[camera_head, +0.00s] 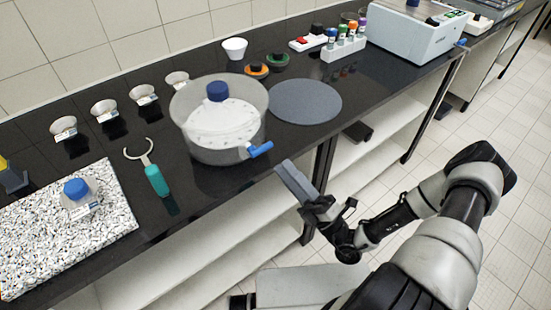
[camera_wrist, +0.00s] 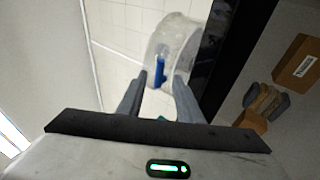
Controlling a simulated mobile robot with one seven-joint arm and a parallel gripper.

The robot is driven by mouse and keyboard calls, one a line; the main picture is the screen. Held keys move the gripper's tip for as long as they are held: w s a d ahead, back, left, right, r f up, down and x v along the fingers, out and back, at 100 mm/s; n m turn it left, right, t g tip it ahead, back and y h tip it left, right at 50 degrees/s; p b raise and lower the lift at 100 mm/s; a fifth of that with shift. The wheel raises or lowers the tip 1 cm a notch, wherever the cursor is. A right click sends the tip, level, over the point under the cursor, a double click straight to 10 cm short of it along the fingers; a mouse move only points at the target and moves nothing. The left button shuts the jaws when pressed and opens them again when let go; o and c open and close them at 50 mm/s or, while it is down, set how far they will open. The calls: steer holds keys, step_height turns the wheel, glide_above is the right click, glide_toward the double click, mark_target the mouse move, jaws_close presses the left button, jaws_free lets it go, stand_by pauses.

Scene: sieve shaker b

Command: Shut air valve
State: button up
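The air valve is a blue handle (camera_head: 261,149) on the lower right side of a clear round desiccator (camera_head: 190,140) with a blue knob on top. The handle points outward to the right, over the bench edge. In the wrist view the blue handle (camera_wrist: 160,71) shows upright in the gap between my fingertips, with the clear vessel (camera_wrist: 177,38) beyond it. My gripper (camera_head: 285,166) is just below and right of the handle in the head view, in front of the bench edge. Its fingers (camera_wrist: 162,76) are open and empty, and a small gap separates them from the handle.
A speckled slab (camera_head: 60,240) lies at the far left. White shelves (camera_head: 235,220) are below, and brown boxes (camera_wrist: 298,62) show in the wrist view.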

steer(key=b+v, duration=0.1)
steer(key=v, duration=1)
steer(key=shift+w, duration=0.1)
